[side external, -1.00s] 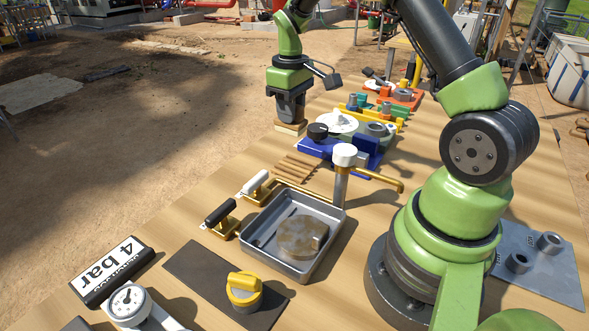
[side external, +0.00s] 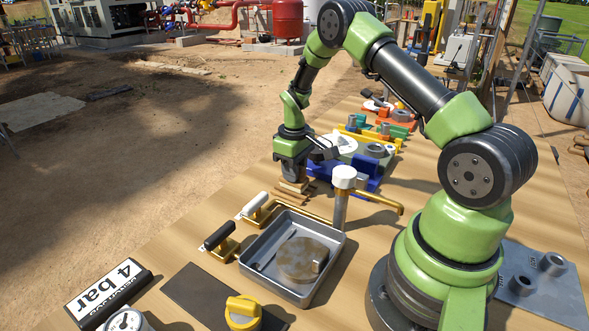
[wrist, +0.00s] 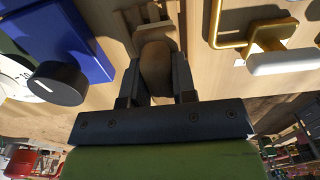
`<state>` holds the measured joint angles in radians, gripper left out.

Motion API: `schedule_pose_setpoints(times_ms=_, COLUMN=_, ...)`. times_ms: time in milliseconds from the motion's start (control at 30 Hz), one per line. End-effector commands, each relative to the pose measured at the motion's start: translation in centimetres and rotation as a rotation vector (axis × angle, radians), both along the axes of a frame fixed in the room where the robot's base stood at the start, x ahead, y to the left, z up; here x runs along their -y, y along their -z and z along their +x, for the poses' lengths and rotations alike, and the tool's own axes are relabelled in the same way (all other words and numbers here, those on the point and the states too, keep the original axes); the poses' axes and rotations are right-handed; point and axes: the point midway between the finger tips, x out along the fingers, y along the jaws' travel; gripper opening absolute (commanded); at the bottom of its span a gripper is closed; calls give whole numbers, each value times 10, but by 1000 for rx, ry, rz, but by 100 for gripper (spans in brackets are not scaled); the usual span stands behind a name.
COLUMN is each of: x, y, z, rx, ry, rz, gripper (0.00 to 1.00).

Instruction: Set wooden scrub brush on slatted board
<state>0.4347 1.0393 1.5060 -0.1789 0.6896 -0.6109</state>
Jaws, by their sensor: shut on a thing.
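My gripper (side external: 292,178) is shut on the wooden scrub brush (wrist: 156,68), whose rounded brown body shows between the two fingers in the wrist view. In the side view the brush (side external: 294,187) is a small light-wood edge under the gripper. The slatted board (wrist: 137,20) is made of thin wooden strips and lies just ahead of the brush in the wrist view. In the side view the board (side external: 284,199) is mostly hidden below the gripper. I cannot tell whether the brush touches the board.
A blue block with a black knob (wrist: 58,84) stands close beside the gripper. A grey tray (side external: 318,288) holding a round worn disc stands nearer the camera, with a white-topped brass tap (side external: 343,178) behind it. Brass-based handles (side external: 255,208) lie left of the tap.

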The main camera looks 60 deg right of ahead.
Motion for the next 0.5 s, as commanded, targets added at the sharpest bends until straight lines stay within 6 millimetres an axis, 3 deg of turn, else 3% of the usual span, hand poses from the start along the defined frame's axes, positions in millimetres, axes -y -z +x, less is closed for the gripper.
schedule_pose_setpoints(times_ms=133, x=0, y=3, z=0, rx=0, ry=0, rz=0, gripper=6)
schedule_pose_setpoints(times_ms=167, x=0, y=3, z=0, rx=0, ry=0, rz=0, gripper=30)
schedule_pose_setpoints(times_ms=267, x=0, y=3, z=0, rx=0, ry=0, rz=0, gripper=51)
schedule_pose_setpoints(times_ms=500, x=0, y=3, z=0, rx=0, ry=0, rz=0, gripper=51)
